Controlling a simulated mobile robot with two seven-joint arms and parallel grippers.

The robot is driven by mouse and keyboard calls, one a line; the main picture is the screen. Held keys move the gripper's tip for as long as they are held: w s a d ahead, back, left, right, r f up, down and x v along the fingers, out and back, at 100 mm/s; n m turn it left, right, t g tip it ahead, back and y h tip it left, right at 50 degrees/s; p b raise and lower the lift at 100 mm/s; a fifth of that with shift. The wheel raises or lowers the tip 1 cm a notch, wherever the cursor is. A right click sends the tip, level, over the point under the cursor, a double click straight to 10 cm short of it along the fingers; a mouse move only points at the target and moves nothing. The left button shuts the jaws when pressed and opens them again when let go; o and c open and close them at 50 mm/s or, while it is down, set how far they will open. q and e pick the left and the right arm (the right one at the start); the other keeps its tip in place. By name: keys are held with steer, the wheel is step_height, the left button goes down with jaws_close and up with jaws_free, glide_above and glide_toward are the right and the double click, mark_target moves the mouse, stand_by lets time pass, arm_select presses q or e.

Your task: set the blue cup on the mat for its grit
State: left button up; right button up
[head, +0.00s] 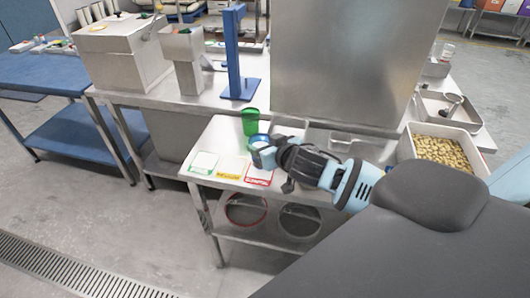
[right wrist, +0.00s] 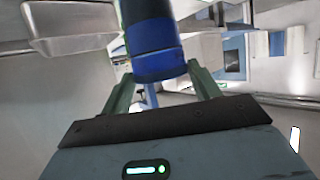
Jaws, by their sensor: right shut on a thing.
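The blue cup (head: 257,140) is at the front table, partly hidden behind my right gripper (head: 264,156). In the right wrist view the blue cup (right wrist: 156,50) is between the two fingers of my right gripper (right wrist: 162,78), which is shut on it. Three mats lie along the table's front left: a green-edged one (head: 203,162), a yellow one (head: 230,168) and a red-edged one (head: 260,174). The gripper and cup are just behind and above the red-edged mat; whether the cup touches the table cannot be told. The mats' lettering is too small to read. My left gripper is out of view.
A green cup (head: 250,122) stands just behind the blue cup. A blue stand (head: 236,60) and a grey hopper (head: 184,60) are at the back left. A bin of beans (head: 440,150) is at right. A tall metal panel (head: 355,60) rises behind the table.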

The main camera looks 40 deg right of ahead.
steer(key=shift+w+f, duration=0.2)
steer(key=shift+f, duration=1.55)
steer(key=shift+f, duration=0.15)
steer(key=o, duration=1.2)
steer(key=shift+d, duration=0.1)
steer(key=shift+r, duration=0.3)
steer(key=shift+s, duration=0.35)
steer(key=v, duration=1.1)
